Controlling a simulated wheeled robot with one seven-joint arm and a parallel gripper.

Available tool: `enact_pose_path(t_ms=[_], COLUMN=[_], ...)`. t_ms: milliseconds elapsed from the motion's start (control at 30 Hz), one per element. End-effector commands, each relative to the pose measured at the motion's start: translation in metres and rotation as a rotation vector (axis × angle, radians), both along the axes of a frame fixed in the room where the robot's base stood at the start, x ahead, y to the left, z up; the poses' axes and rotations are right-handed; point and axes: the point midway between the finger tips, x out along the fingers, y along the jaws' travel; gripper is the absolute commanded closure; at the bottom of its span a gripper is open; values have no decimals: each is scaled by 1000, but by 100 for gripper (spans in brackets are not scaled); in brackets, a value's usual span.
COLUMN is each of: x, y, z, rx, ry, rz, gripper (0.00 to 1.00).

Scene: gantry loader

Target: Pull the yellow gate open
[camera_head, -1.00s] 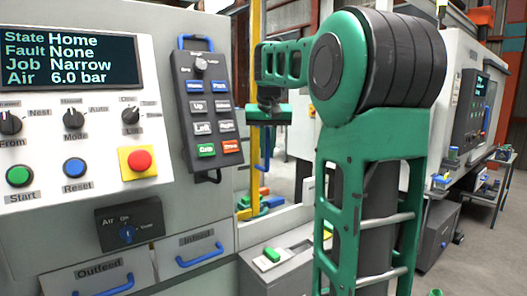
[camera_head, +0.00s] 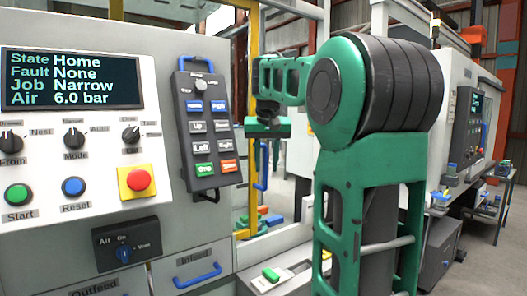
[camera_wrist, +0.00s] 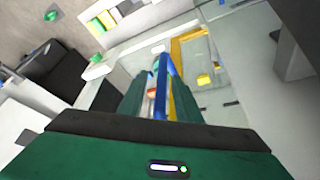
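The yellow gate (camera_head: 254,70) stands upright behind the control panel, and its frame also shows in the wrist view (camera_wrist: 188,36). Its blue handle (camera_head: 262,178) is a vertical bar low on the gate. My gripper (camera_head: 268,135) is in front of the gate, close to the handle; its fingertips are hard to make out in the head view. In the wrist view my gripper (camera_wrist: 160,92) has its two green fingers apart, with the blue handle (camera_wrist: 161,75) in line between them. Slim gaps show on both sides of the bar. Whether the bar is between the tips or beyond them is unclear.
The control panel (camera_head: 70,150) with its screen fills the left. A grey hand pendant (camera_head: 207,130) hangs at its right edge, close to my gripper. Coloured blocks (camera_head: 262,217) lie behind the gate. Another machine (camera_head: 462,100) stands at the right beside open floor.

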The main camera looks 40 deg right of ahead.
Motion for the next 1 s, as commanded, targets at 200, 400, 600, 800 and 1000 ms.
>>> enact_pose_path(t_ms=[200,400,600,800,1000], x=[-11,-18,-22,-24,-25], y=[11,16,20,22,24], z=[40,62,73,79,80], rx=[-2,-2,-3,0,1], ry=[-3,1,2,1,1], rz=[-1,-2,-2,-1,0], gripper=[69,69,69,69,69])
